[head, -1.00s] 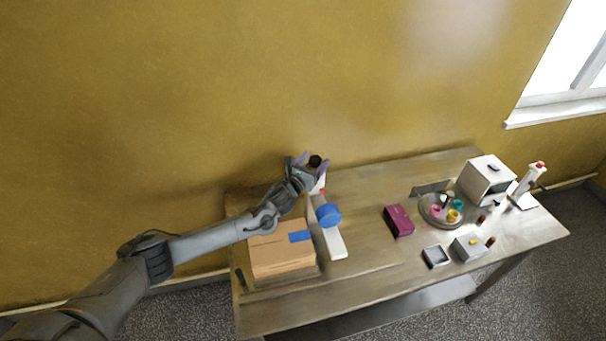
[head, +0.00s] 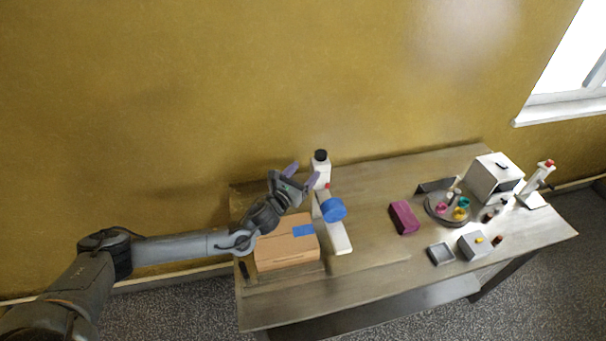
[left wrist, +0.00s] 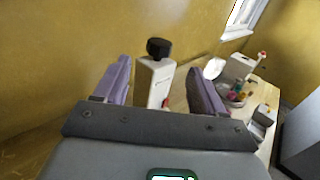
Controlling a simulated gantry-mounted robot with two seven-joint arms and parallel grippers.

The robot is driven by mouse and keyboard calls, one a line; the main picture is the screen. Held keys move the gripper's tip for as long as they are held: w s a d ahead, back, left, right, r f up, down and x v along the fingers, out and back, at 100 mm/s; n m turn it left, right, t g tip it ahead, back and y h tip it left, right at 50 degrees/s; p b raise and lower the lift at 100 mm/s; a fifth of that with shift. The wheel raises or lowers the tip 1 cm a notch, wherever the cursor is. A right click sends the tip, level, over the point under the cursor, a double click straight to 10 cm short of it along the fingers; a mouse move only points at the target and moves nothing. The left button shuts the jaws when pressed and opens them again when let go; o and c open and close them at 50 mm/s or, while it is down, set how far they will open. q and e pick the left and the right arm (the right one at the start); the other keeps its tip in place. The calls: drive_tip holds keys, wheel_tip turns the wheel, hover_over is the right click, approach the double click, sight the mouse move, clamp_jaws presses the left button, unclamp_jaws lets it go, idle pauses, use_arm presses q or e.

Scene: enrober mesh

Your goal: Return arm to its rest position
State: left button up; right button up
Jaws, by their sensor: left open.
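My left gripper (head: 302,177) is open and empty in the head view. My right gripper is in neither view.
A cardboard box (head: 286,250) with blue tape sits below my left wrist. Beside it stands a white device with a blue round part (head: 333,209). A magenta box (head: 404,217), a round tray (head: 435,217) and a white machine (head: 492,180) stand farther right. The table's middle front (head: 370,280) is clear.

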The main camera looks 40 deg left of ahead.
use_arm(q)
drive_tip(key=s+d+f+n+g+p, duration=0.1)
drive_tip(key=s+d+f+n, duration=0.1)
drive_tip(key=d+n, duration=0.1)
drive_tip(key=s+d+f+n+g+p, duration=0.1)
drive_tip(key=s+d+n, duration=0.1)
drive_tip(key=d, duration=0.3)
drive_tip(key=s+d+f+n+g+h+p, duration=0.1)
drive_tip(key=s+d+f+n+g, duration=0.1)
drive_tip(key=d+n, duration=0.1)
drive_tip(key=shift+s+d+f+n+p, duration=0.15)
drive_tip(key=shift+d+f+n+p, duration=0.15)
drive_tip(key=shift+d+n, duration=0.15)
drive_tip(key=s+d+n+g+h+p, duration=0.1)
drive_tip(key=s+d+n+g+p, duration=0.15)
drive_tip(key=s+d+n, duration=0.4)
drive_tip(key=s+d+n+g+h+p, duration=0.15)
drive_tip(key=s+d+n+g, duration=0.25)
drive_tip(key=s+n, duration=0.4)
drive_tip(key=s+r+n+g+p, duration=0.3)
drive_tip(key=s+n, duration=0.5)
drive_tip(key=s, duration=0.6)
drive_tip(key=shift+s+a+r+n+g, duration=0.2)
drive_tip(key=shift+a+r+n+g, duration=0.15)
drive_tip(key=shift+r, duration=0.35)
drive_tip(key=shift+d, duration=0.1)
